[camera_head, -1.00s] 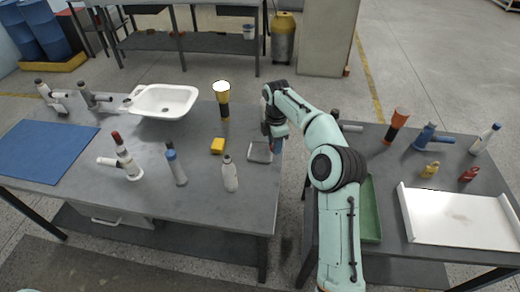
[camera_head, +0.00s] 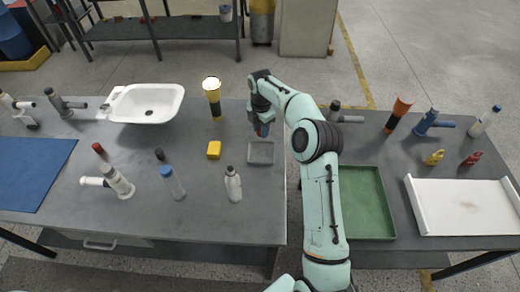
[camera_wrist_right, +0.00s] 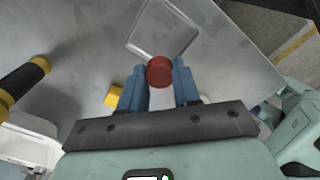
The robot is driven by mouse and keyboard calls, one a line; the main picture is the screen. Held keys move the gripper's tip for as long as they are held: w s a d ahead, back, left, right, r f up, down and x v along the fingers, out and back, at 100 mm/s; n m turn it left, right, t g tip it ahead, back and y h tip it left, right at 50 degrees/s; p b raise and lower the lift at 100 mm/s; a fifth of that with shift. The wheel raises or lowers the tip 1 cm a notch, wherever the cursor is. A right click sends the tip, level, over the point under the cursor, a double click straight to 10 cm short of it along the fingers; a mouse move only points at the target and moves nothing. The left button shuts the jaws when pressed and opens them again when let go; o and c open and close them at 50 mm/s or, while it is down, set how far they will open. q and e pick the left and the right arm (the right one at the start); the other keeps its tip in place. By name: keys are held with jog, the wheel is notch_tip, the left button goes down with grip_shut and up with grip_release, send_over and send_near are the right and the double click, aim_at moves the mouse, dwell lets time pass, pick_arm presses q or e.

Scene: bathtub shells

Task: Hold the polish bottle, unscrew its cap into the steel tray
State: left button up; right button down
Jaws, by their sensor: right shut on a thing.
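My right gripper (camera_head: 262,130) points down just behind the steel tray (camera_head: 260,152) on the left table. In the right wrist view its blue fingers (camera_wrist_right: 157,74) are shut on a round red cap (camera_wrist_right: 159,71), with the tray (camera_wrist_right: 165,28) beyond it. A white bottle (camera_head: 233,186) stands upright in front of the tray; its small top is too blurred to tell if it is a cap. A clear bottle with a blue top (camera_head: 172,183) stands further left. I cannot tell for sure which is the polish bottle. My left gripper is not in view.
A yellow block (camera_head: 214,150) and a yellow-black torch (camera_head: 213,98) are left of the tray. A white basin (camera_head: 147,103) and a blue mat (camera_head: 25,180) lie further left. The right table holds a green tray (camera_head: 365,205) and a white tray (camera_head: 462,207).

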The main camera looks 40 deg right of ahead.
send_over(261, 154)
notch_tip(261, 154, down, 7)
jog(key=shift+s+f+b, duration=0.1)
jog(key=shift+b, duration=0.2)
jog(key=shift+f, duration=0.5)
notch_tip(261, 154, down, 4)
jog(key=shift+r, duration=0.2)
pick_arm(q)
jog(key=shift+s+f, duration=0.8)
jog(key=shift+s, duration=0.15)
pick_arm(e)
jog(key=c, duration=0.8)
grip_release()
jog(key=shift+f, duration=0.15)
